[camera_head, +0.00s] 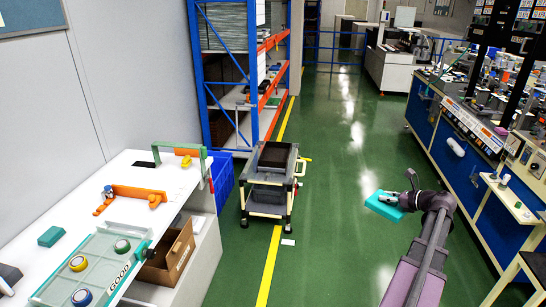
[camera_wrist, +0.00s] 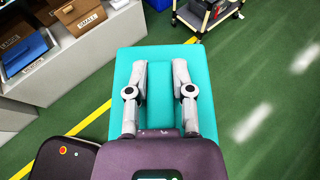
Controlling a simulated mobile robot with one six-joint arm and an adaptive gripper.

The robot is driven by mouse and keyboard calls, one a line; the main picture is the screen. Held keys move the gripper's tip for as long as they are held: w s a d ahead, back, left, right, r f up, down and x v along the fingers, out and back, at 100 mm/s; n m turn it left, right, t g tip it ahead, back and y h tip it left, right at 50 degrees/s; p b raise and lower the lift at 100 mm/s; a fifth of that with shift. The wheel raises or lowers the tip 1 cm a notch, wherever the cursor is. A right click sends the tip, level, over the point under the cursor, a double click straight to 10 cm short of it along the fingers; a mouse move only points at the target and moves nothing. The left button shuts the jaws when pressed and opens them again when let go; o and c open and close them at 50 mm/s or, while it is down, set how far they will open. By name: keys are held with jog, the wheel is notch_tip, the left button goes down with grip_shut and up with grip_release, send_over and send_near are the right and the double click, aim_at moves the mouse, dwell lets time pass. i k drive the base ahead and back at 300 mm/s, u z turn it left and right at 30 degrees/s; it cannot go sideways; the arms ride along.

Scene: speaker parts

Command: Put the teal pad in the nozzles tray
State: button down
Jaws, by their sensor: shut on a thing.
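The teal pad (camera_head: 383,207) is a flat block held in the air over the green floor, right of the middle in the head view. My gripper (camera_head: 408,197) is shut on it. In the wrist view the teal pad (camera_wrist: 163,55) fills the middle, with both fingers of my gripper (camera_wrist: 160,66) lying over it. No tray marked as nozzles can be read in either view. A pale green tray (camera_head: 98,246) marked GOOD, with round parts in it, lies on the white table at the lower left, well away from my gripper.
A second teal block (camera_head: 51,236) lies on the white table (camera_head: 135,176). A cardboard box (camera_head: 168,255) sits below it; the wrist view shows a box marked SMALL (camera_wrist: 85,17). A cart (camera_head: 268,193) stands mid-floor. A blue workbench (camera_head: 446,145) is at right. Open floor lies between.

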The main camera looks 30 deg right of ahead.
aim_at(275, 156)
jog(key=z, duration=0.45)
jog(key=i, duration=0.45)
jog(key=z, duration=0.65)
jog(key=i, duration=0.6)
jog(key=z, duration=0.3)
jog(key=i, duration=1.3)
jog(key=u, duration=0.7)
jog(key=i, duration=1.1)
jog(key=u, duration=0.55)
